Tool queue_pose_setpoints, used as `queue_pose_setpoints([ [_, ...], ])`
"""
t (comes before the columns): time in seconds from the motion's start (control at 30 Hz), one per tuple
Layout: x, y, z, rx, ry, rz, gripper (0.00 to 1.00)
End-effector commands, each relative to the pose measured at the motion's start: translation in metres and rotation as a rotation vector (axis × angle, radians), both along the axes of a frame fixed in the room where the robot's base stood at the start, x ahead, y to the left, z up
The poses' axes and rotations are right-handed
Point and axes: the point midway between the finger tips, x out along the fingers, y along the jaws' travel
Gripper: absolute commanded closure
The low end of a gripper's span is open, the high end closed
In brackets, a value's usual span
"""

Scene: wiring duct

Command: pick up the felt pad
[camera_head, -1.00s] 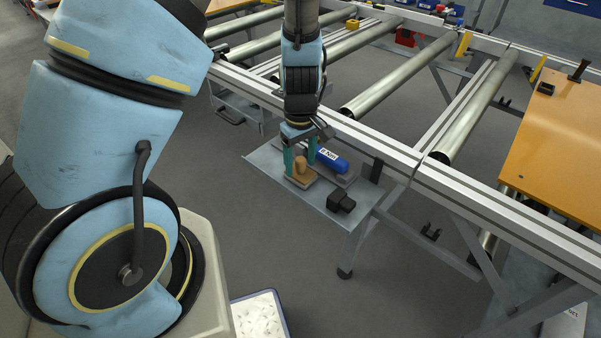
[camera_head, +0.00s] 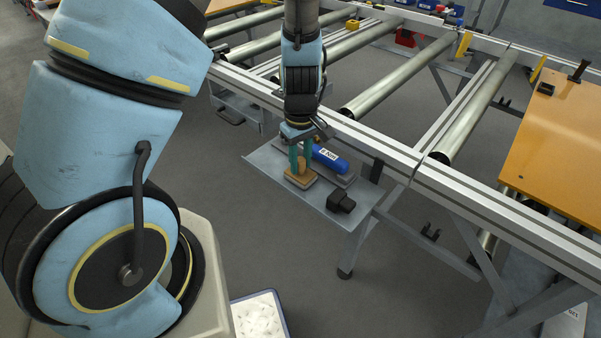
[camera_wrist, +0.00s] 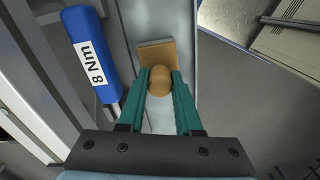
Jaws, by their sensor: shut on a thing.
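The felt pad (camera_head: 299,181) is a flat tan block with a rounded wooden knob on top. It lies on a grey metal shelf (camera_head: 262,160) fixed to the conveyor frame. In the wrist view the pad (camera_wrist: 157,52) shows beyond the fingertips, with its knob between them. My gripper (camera_head: 300,167) has teal fingers closed on the knob from both sides; in the wrist view my gripper (camera_wrist: 160,80) grips it near the tips. The pad appears to rest on the shelf; its underside is hidden.
A black block (camera_head: 340,202) sits at the shelf's right end. The conveyor rail (camera_head: 385,150) runs just behind. The shelf's left part is bare.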

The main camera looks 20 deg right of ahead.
Motion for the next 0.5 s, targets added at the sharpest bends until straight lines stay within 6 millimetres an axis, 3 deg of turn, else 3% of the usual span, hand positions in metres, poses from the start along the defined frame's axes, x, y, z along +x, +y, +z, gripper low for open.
queue_pose_setpoints([
  [0.27, 0.000, -0.001, 0.005, -0.002, -0.001, -0.001, 1.00],
  [0.5, 0.000, -0.002, 0.045, -0.004, -0.003, -0.003, 1.00],
])
